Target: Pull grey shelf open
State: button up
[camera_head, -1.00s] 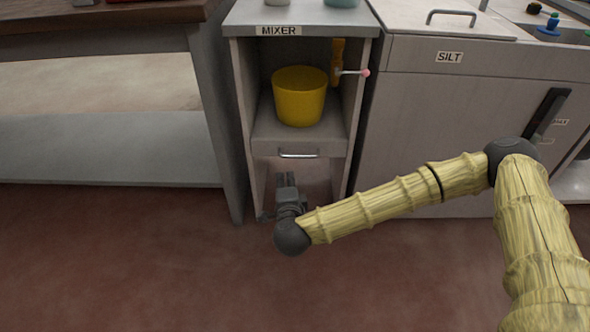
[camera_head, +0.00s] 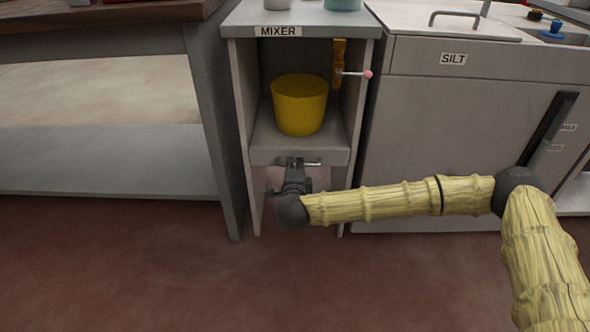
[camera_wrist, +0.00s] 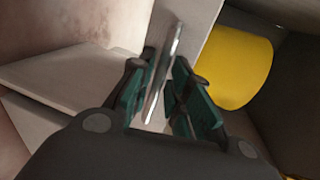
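The grey shelf (camera_head: 262,156) is a pull-out board low in the mixer cabinet, with a metal bar handle (camera_head: 313,163) on its front. A yellow bucket (camera_head: 299,105) stands on it. My gripper (camera_head: 295,161) is at the handle and hides its left part. In the wrist view, the handle (camera_wrist: 172,58) runs between the two green-padded fingers of my gripper (camera_wrist: 166,97). The fingers are apart, with visible space beside the bar. The bucket (camera_wrist: 238,70) shows to the right there.
The grey mixer cabinet (camera_head: 240,95) has side walls around the shelf, and a pink-tipped lever (camera_head: 367,74) at the right wall. A silt cabinet (camera_head: 440,130) stands to the right, a workbench (camera_head: 205,110) to the left. The floor (camera_head: 150,270) in front is clear.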

jog(key=shift+x, duration=0.8)
grip_shut()
jog(key=shift+s+a, duration=0.1)
